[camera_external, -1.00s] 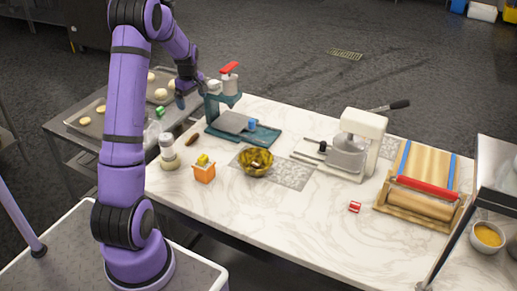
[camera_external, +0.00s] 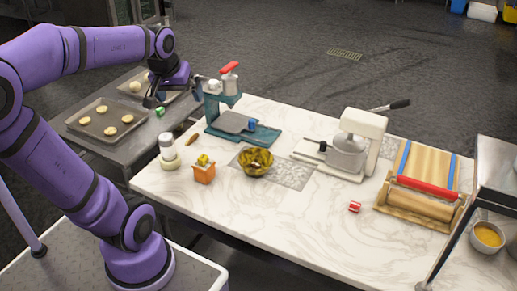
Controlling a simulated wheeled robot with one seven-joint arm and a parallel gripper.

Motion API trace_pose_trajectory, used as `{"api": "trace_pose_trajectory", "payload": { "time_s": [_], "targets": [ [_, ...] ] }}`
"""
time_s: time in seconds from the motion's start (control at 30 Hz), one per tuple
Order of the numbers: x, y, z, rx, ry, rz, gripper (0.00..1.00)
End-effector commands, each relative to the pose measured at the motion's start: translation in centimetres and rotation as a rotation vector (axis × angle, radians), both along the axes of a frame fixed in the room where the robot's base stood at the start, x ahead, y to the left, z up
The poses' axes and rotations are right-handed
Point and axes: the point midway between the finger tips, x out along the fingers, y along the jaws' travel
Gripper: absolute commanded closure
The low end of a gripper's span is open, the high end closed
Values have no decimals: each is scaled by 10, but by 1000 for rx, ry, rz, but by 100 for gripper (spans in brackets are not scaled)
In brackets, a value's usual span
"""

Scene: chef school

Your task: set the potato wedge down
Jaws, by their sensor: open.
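My gripper (camera_external: 153,98) is open, pointing down over the grey side table, by the near edge of the back baking tray (camera_external: 172,92). I see nothing between its fingers, though they are small and dark here. I cannot identify the potato wedge for certain. A small brown elongated piece (camera_external: 192,139) lies on the left end of the marble counter and may be it. It is apart from my gripper. Pale round pieces (camera_external: 135,86) lie on the back tray, and several lie on the front tray (camera_external: 92,127).
A green block (camera_external: 160,112) sits on the side table just below my gripper. The front middle of the counter is mostly clear.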

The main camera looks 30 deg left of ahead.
Motion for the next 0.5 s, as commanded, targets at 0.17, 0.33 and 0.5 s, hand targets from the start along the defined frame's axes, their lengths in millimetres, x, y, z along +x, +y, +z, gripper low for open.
{"api": "trace_pose_trajectory", "payload": {
  "time_s": [0.17, 0.33, 0.5],
  "targets": [
    [-54, -17, -2, 60, -54, -165, 0],
    [-85, -24, -8, 100, -83, -266, 0],
    [-95, -26, -12, 116, -92, -304, 0]
  ]
}}
